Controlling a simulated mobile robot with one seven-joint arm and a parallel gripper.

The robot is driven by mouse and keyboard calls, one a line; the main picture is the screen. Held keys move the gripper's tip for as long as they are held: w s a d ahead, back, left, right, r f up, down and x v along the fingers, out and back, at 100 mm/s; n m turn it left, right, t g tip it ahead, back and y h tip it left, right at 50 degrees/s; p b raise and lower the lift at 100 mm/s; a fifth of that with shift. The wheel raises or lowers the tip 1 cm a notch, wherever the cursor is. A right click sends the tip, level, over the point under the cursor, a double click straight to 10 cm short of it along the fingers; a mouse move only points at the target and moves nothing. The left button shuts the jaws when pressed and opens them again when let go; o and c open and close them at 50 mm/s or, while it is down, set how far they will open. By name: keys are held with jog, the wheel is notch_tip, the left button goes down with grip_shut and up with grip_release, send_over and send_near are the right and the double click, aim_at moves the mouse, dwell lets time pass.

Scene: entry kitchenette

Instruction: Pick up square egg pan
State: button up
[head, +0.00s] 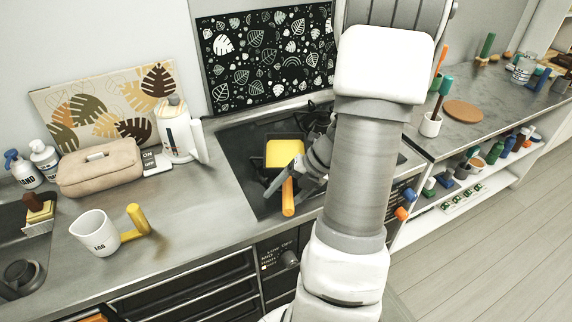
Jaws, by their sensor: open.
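The square egg pan (284,152) sits on the dark stovetop (240,146) in the middle of the head view. It has a yellow inside, a dark rim and an orange handle (288,197) pointing toward the front edge. My gripper (283,179) is open at the near side of the pan, by the handle's base. One dark finger crosses in front of the handle's upper end. The other finger and any contact with the handle cannot be made out. My arm covers the right part of the stove.
A white measuring cup (96,233) with a yellow handle stands on the counter at left. Behind it are a beige pouch (100,167), pump bottles and a white appliance (178,130). A patterned black panel (268,58) stands behind the stove. A white holder (430,124) stands right of my arm.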

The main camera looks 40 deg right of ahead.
jog(key=shift+w+a+f, duration=0.25)
jog(key=shift+a+f, duration=0.05)
jog(key=shift+f, duration=0.3)
grip_shut()
dwell(1.0)
